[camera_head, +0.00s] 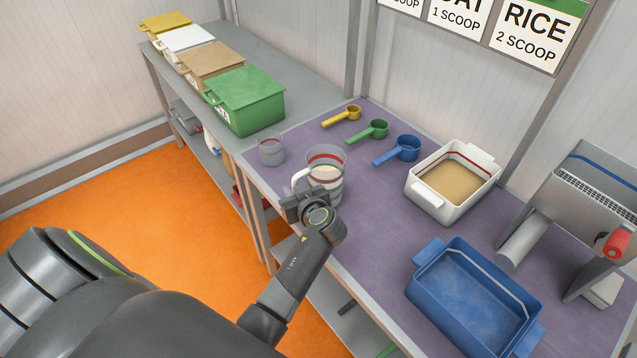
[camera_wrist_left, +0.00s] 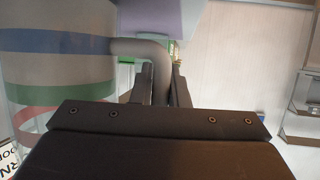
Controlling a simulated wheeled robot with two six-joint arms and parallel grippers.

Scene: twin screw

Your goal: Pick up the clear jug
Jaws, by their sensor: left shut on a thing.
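The clear jug (camera_head: 328,161) stands at the near left part of the purple mat, with a red band near its top and a white handle on its left side. My left gripper (camera_head: 303,194) is at the jug's handle side. In the left wrist view the jug (camera_wrist_left: 60,66) fills the left, with blue, green and red bands. Its handle (camera_wrist_left: 158,62) runs between the two fingers of my left gripper (camera_wrist_left: 163,82), which is shut on it. Whether the jug's base touches the mat is hidden by my wrist. My right gripper is not in view.
A small clear cup (camera_head: 271,152) stands just left of the jug. Yellow (camera_head: 341,115), green (camera_head: 367,131) and blue (camera_head: 398,150) scoops lie behind it. A white tray (camera_head: 447,208) with tan grain and a blue tray (camera_head: 436,285) are to the right. Lidded bins (camera_head: 245,100) line the back left.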

